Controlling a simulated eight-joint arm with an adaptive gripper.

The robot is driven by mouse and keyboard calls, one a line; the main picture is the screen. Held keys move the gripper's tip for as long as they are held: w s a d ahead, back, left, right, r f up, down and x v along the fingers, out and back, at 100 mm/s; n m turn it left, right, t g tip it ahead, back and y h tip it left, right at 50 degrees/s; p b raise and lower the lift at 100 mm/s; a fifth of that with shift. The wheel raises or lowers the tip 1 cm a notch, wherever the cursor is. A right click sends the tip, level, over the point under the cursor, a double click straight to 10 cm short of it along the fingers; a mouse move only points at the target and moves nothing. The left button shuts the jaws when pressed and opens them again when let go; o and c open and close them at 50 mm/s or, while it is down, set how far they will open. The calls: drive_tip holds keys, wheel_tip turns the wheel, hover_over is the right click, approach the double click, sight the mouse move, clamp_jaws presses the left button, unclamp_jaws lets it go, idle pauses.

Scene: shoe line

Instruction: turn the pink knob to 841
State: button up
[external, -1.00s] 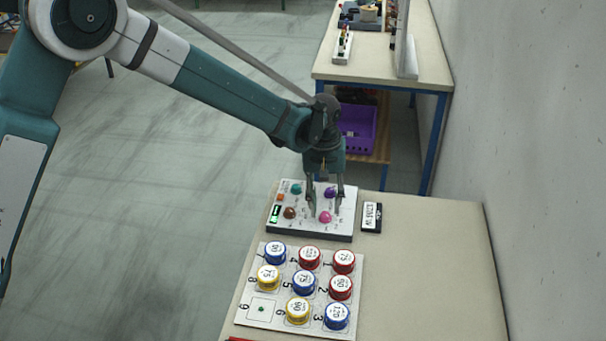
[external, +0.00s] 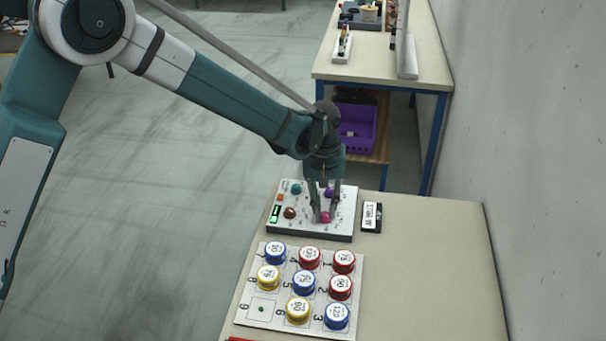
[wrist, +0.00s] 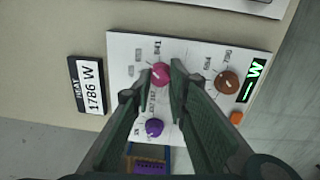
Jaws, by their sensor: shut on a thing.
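The pink knob (external: 326,217) sits at the near edge of a white control panel (external: 345,228). In the wrist view the pink knob (wrist: 160,73) lies between my fingertips, with a pale pointer line on it. My gripper (external: 322,216) points down over the panel and is shut on the pink knob; the wrist view shows both fingers (wrist: 153,84) at its sides. A black-framed display (wrist: 89,85) beside the panel is marked HEAT and reads 1786 W. Fine scale marks around the knob are too small to read.
The panel also carries a brown knob (wrist: 227,82), a purple knob (wrist: 154,127), a teal knob (external: 296,188), an orange button (wrist: 236,118) and a lit green W window (wrist: 252,80). A board (external: 250,322) with several coloured, numbered discs lies close in front. The table's right side is clear.

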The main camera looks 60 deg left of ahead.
sight(324, 212)
drive_tip(key=shift+m, duration=0.3)
drive_tip(key=m+b, duration=0.1)
drive_tip(key=m, duration=0.2)
drive_tip(key=shift+b, duration=0.4)
drive_tip(key=shift+w+m+b, duration=0.1)
drive_tip(key=shift+m+b, duration=0.55)
drive_tip(key=shift+m, duration=1.45)
drive_tip(key=o, duration=0.9)
drive_tip(key=shift+r, duration=0.15)
drive_tip(key=shift+a+r, duration=0.15)
drive_tip(key=shift+r, duration=2.8)
drive_tip(key=shift+a+r, duration=0.15)
drive_tip(key=shift+r, duration=2.8)
